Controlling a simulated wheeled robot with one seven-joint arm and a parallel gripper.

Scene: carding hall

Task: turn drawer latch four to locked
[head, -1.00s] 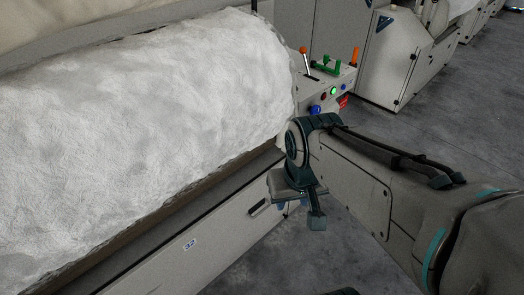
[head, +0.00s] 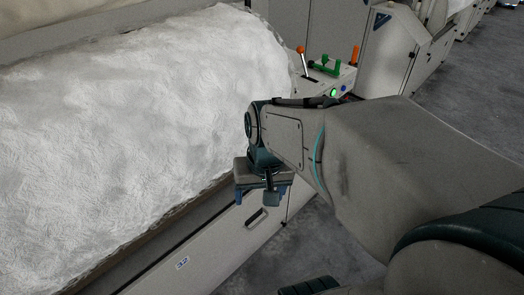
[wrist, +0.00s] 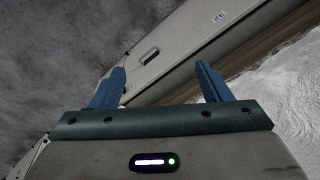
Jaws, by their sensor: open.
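My gripper (head: 262,193) is open and empty in front of the pale machine's lower side panel. Its two blue fingers show in the wrist view (wrist: 160,72), apart, with nothing between them. A small dark-edged recessed fitting (head: 256,218) is on the panel, just below the gripper in the head view. It also shows in the wrist view (wrist: 150,56), beyond and between the fingers, apart from them. I cannot tell whether it is a latch or a handle. No latch marked four can be made out.
A number plate (head: 182,263) reading 32 is on the panel. A thick white fibre roll (head: 130,120) lies above it. A control box (head: 330,78) with an orange-topped lever, green handle and lit button stands behind my arm. Bare grey floor (head: 305,240) lies right of the panel.

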